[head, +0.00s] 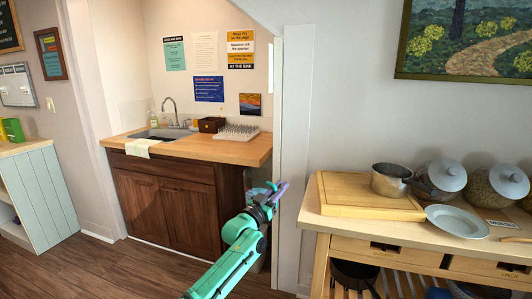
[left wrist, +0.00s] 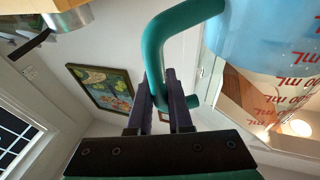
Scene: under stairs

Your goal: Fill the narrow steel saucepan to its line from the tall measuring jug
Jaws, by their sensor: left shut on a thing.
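The steel saucepan (head: 390,180) stands upright on a wooden board on the right-hand counter. Its inside and fill line cannot be made out. In the left wrist view, a metal piece that looks like the saucepan (left wrist: 70,17) shows at the top left. My left gripper (head: 277,190) is in mid-air left of that counter. In the left wrist view its purple fingers (left wrist: 168,95) are shut on the teal handle of the measuring jug (left wrist: 255,45), which is bluish and clear with red mL marks. The jug is mostly hidden in the head view. My right gripper is not in view.
The board (head: 350,192) lies at the counter's left end. A white plate (head: 458,221) and lidded glass jars (head: 447,176) crowd the saucepan's right side. A sink counter (head: 240,150) with a dish rack stands behind my arm. A wall edge (head: 292,130) divides the two areas.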

